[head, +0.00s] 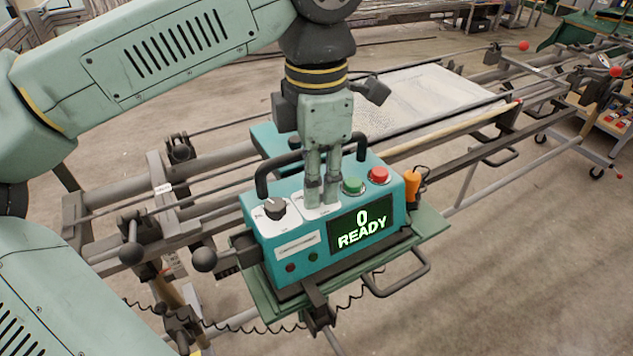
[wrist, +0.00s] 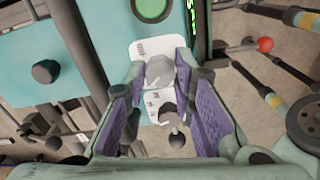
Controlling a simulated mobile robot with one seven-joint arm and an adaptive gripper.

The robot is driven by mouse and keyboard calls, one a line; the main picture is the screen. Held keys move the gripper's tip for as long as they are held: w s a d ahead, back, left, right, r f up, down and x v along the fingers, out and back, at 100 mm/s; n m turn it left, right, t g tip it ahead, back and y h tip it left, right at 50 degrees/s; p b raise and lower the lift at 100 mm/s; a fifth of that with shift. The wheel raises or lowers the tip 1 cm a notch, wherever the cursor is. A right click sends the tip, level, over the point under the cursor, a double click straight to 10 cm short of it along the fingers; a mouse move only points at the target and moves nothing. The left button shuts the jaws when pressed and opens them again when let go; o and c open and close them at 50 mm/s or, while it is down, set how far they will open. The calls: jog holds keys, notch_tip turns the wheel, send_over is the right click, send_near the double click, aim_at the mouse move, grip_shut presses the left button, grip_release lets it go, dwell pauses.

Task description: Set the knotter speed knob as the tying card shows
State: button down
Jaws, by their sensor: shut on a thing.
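The knotter box (head: 265,236) is teal, and its display (head: 362,226) reads "0 READY". My gripper (head: 322,190) points down onto a white dial plate (head: 312,213) on the box's top, left of the green button. In the wrist view a light grey knob (wrist: 160,70) sits between my fingertips, which are shut on it. Its pointer and the plate's marks are too small to read. A second, dark knob (head: 275,207) is on its own white plate to the left; it also shows in the wrist view (wrist: 168,108). I cannot make out a tying card.
A green button (head: 353,185) and a red button (head: 379,174) stand right of my gripper. A black handle (head: 262,172) arches up close behind. An orange part (head: 412,186) is at the box's right end. Frame rails run around the box.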

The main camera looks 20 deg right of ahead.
jog(key=shift+n, duration=0.6)
jog(key=c, duration=1.3)
grip_release()
jog(key=shift+c, duration=0.2)
